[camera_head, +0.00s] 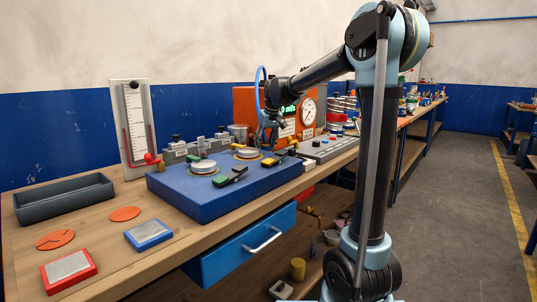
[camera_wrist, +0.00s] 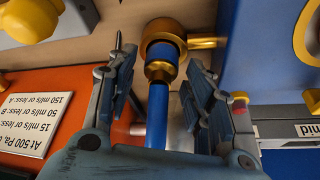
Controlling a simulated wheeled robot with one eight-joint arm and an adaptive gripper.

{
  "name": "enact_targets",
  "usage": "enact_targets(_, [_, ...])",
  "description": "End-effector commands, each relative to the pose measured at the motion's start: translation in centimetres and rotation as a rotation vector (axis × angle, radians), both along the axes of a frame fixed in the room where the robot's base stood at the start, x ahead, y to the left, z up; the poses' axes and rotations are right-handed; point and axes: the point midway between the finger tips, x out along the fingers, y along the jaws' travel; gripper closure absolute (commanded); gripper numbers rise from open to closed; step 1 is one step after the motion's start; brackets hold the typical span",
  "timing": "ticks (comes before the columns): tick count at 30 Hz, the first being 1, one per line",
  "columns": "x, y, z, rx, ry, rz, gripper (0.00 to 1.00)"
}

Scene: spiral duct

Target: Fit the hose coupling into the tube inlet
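In the wrist view a blue hose (camera_wrist: 157,115) runs up the picture between my fingers to a brass coupling (camera_wrist: 161,71). Past the coupling is a brass ring-shaped tube inlet (camera_wrist: 166,34) with a brass stub to the right. A blue band shows between coupling and inlet; I cannot tell how deep the coupling sits. My gripper (camera_wrist: 160,82) is open, with its fingers on either side of the hose and gaps at both sides. In the head view my gripper (camera_head: 270,138) is low in front of the orange box; the hose (camera_head: 261,80) loops above it, and the coupling cannot be made out.
The orange box (camera_head: 243,100) with gauge and display stands behind my gripper. A blue panel box (camera_head: 215,205) with knobs and levers is to its left, a grey panel (camera_head: 330,148) to its right. A dark tray (camera_head: 62,212) lies at left.

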Motion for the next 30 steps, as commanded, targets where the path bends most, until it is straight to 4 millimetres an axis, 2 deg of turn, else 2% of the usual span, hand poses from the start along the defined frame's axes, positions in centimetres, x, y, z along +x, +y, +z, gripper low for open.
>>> enact_targets(1, [0.0, 0.0, 0.0, 0.000, 0.000, 0.000, 0.71])
enact_targets(5, [0.0, -0.1, 0.0, 0.000, 0.000, -0.001, 1.00])
enact_targets(17, [0.0, -0.1, 0.6, 0.000, 0.000, -0.002, 1.00])
enact_targets(20, [0.0, -0.2, 1.9, 0.000, 0.000, -0.002, 1.00])
enact_targets(30, [0.0, -0.2, 7.6, -0.001, 0.001, -0.002, 1.00])
